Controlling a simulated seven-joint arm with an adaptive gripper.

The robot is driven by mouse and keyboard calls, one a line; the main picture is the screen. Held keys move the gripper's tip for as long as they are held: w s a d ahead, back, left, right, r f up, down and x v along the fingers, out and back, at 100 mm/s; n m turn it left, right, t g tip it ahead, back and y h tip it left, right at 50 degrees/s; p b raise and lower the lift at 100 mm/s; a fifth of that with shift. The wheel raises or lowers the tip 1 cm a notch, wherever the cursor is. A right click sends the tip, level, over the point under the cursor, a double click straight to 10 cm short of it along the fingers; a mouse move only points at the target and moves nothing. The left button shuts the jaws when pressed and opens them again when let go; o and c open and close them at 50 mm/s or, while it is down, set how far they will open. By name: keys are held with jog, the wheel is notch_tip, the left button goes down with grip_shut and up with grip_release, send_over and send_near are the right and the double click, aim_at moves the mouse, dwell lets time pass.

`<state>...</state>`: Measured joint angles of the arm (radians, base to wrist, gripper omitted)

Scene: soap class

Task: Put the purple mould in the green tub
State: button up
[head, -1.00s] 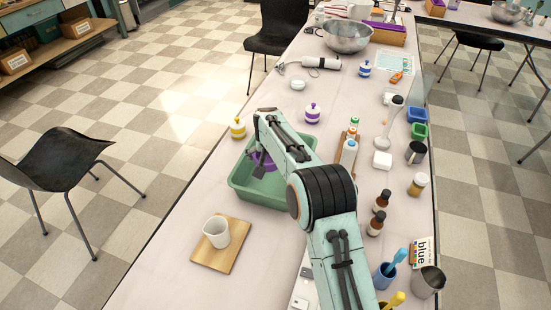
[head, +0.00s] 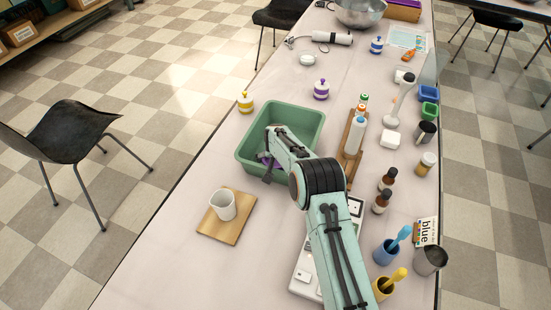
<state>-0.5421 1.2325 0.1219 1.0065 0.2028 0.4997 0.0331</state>
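The green tub (head: 307,111) stands on the table left of centre in the head view, its far inside showing empty. The purple mould (head: 264,158) shows only as a small purple patch within the tub's outline, beside my gripper. My arm covers most of it. My gripper (head: 267,177) points down over the near left part of the tub, its fingers dark and small. I cannot tell whether the fingers are open or shut on the mould, or whether the mould touches the tub floor.
A white cup (head: 222,204) on a wooden board (head: 238,228) stands in front of the tub. A wooden rack with bottles (head: 356,136) stands to the right. The table left of the tub is narrow.

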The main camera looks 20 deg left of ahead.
jog(key=shift+f, duration=0.1)
jog(key=o, duration=0.8)
jog(key=shift+o, duration=0.2)
jog(key=v, duration=1.2)
jog(key=s+d+r+m+g+h, duration=0.1)
jog(key=s+d+r, duration=0.45)
jog(key=d, duration=0.25)
jog(key=s+d+r, duration=0.4)
jog(key=d+r, duration=0.2)
jog(key=d, duration=0.2)
jog(key=s+d+g, duration=0.1)
jog(key=s+d, duration=0.3)
jog(key=s, duration=0.4)
jog(key=s+d+m+g, duration=0.1)
jog(key=s+d, duration=0.2)
jog(key=s, duration=0.4)
jog(key=s+d+r+m+g, duration=0.1)
jog(key=s+d, duration=0.3)
jog(key=s, duration=0.4)
jog(key=shift+s+d, duration=0.3)
